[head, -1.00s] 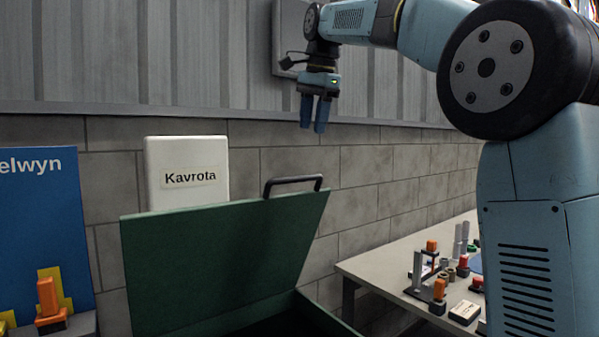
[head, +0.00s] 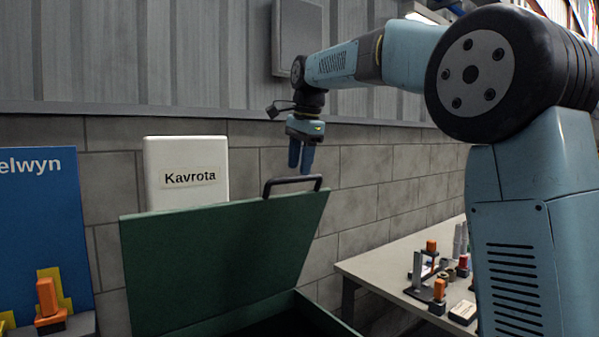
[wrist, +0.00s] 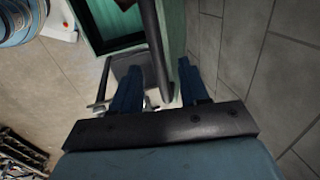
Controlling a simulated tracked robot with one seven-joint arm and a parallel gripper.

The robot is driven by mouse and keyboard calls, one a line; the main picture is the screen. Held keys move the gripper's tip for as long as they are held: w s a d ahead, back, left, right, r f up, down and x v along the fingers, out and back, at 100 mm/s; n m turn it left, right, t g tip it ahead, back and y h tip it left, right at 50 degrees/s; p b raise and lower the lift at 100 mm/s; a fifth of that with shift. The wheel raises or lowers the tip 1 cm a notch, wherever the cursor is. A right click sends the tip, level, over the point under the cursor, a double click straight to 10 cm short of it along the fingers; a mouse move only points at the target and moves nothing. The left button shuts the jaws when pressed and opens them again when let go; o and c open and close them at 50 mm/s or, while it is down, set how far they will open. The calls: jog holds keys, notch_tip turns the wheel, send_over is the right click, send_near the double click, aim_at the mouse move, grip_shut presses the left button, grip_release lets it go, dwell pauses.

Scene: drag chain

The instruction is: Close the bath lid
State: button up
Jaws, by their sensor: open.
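The green bath lid (head: 215,255) stands raised and leans back over the dark bath (head: 325,315) in the head view. A black bar handle (head: 318,183) is fixed along its top edge. My gripper (head: 301,168) is open, fingers pointing down, just above the handle. In the wrist view the handle (wrist: 152,38) runs between the two blue fingers of my gripper (wrist: 157,68), as seen from above. I cannot tell whether a finger touches it. The lid's green edge (wrist: 173,30) shows beside the handle, and most of the bath's inside is hidden.
A white Kavrota box (head: 187,155) stands behind the lid by the block wall (head: 375,175). A blue panel (head: 40,210) and an orange block (head: 47,297) are at the left. A table (head: 390,268) with several small parts stands at the right.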

jog(key=shift+x, duration=1.35)
grip_shut()
